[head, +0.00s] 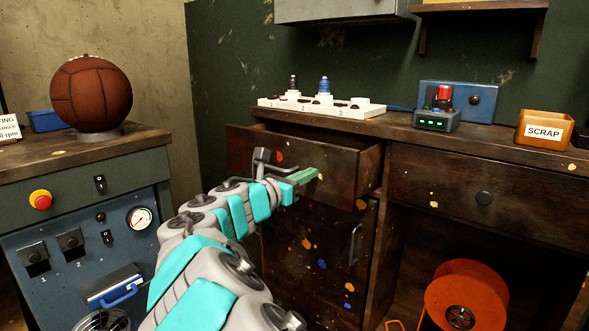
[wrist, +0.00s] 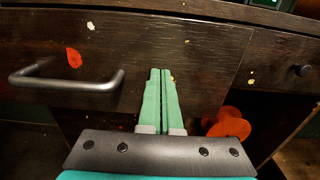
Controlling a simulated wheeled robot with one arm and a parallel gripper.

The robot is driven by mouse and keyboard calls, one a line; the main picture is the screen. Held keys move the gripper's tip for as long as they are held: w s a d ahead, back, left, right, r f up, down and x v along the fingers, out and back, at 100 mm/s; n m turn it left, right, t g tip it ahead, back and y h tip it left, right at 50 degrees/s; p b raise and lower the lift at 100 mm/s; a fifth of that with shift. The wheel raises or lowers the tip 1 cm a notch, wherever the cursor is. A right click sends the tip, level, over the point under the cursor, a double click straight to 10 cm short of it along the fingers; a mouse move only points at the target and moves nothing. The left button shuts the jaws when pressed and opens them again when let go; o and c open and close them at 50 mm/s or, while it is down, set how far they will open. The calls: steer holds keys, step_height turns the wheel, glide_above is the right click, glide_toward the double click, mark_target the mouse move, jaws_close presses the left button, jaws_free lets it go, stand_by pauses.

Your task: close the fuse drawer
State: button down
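The fuse drawer (head: 340,167) is the dark, paint-flecked wooden drawer at the upper left of the workbench. It stands pulled out, with its open top and side showing. Its front also fills the upper part of the wrist view (wrist: 205,45). Its grey bar handle (wrist: 65,84) is left of my fingers. My gripper (head: 308,176) has its green fingers pressed together with nothing visible between them. In the wrist view the closed fingertips (wrist: 160,71) point at the drawer front, right of the handle. I cannot tell whether they touch it.
A white numbered strip (head: 320,106) with plugs, a blue device (head: 457,100) and a SCRAP bin (head: 543,129) stand on the bench top. A closed drawer (head: 487,197) is to the right, with an orange spool (head: 467,292) below. A control cabinet (head: 85,235) bearing a leather ball (head: 91,93) stands left.

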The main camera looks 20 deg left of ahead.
steer(key=p+x, duration=0.6)
steer(key=x, duration=0.6)
steer(key=shift+w+d+r, duration=0.1)
steer(key=shift+w+d, duration=0.1)
steer(key=shift+w, duration=0.05)
steer(key=shift+w+d, duration=0.1)
steer(key=shift+w, duration=0.15)
steer(key=shift+r, duration=0.2)
steer(key=shift+p, duration=0.3)
